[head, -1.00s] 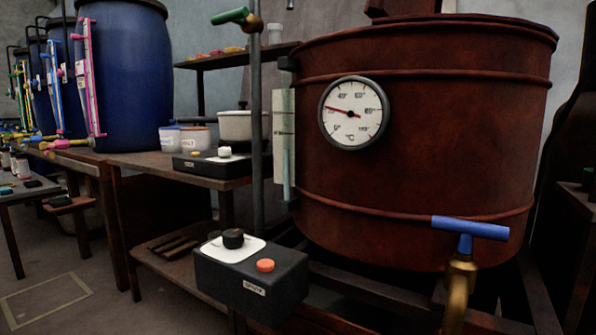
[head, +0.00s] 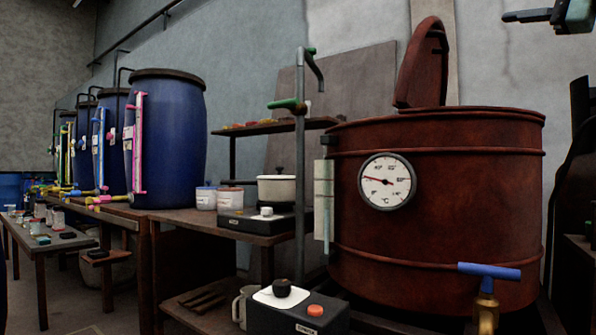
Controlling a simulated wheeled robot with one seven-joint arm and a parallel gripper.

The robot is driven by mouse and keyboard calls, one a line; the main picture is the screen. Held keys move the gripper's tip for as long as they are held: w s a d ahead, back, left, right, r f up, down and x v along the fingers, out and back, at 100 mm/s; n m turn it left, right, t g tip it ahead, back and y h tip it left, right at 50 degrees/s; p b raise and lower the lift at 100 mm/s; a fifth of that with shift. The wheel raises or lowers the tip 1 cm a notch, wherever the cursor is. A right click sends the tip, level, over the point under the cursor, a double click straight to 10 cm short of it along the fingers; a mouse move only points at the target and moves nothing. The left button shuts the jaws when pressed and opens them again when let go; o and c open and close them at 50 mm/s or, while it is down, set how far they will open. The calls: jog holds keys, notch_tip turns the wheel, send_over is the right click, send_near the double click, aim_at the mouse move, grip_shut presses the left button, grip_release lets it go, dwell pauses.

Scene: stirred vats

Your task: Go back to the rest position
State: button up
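My gripper (head: 578,14) shows in part at the top right corner, in front of the wall and well above the vat. One dark finger reaches left. Much of the gripper is cut off by the frame, so I cannot tell whether it is open or shut. No object shows in the visible part. The rust-red vat (head: 440,215) stands below it with its lid (head: 424,65) tilted up. A round dial thermometer (head: 387,181) is on the vat's front.
A blue-handled tap (head: 489,271) sticks out at the vat's lower front. A black control box (head: 298,312) with an orange button stands left of it. A bench (head: 215,228) bears a cream pot (head: 277,188) and tubs. Blue barrels (head: 172,140) line the left. The air above the vat's left is clear.

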jog(key=w+a+f+n+g+p, duration=0.1)
jog(key=w+a+f+g, duration=0.2)
jog(key=a+f, duration=0.45)
jog(key=w+a+f+n+g+p, duration=0.1)
jog(key=w+a+f+g+p, duration=0.3)
jog(key=f, duration=0.6)
jog(key=s+a+f+n+g+h, duration=0.1)
jog(key=s+a+f+n+g, duration=0.15)
jog(key=a+f, duration=0.45)
jog(key=s+a+f+n+g+h, duration=0.1)
jog(key=s+a+f+n+g, duration=0.15)
jog(key=a+f, duration=0.4)
jog(key=s+a+f+n+g+h+p, duration=0.35)
jog(key=s+f+n+g, duration=0.2)
jog(key=s+f, duration=0.85)
jog(key=s+d+f+n+h+p, duration=0.1)
jog(key=s+f+n+h, duration=0.1)
jog(key=s+f+n, duration=0.4)
jog(key=s+d+f+n+h, duration=0.2)
jog(key=s+f+h, duration=0.15)
jog(key=s, duration=0.35)
notch_tip(320, 180, up, 37)
jog(key=y+p, duration=0.1)
jog(key=p, duration=3.7)
jog(key=shift+a+r+g, duration=0.15)
jog(key=shift+r+g, duration=0.05)
jog(key=shift+g, duration=0.25)
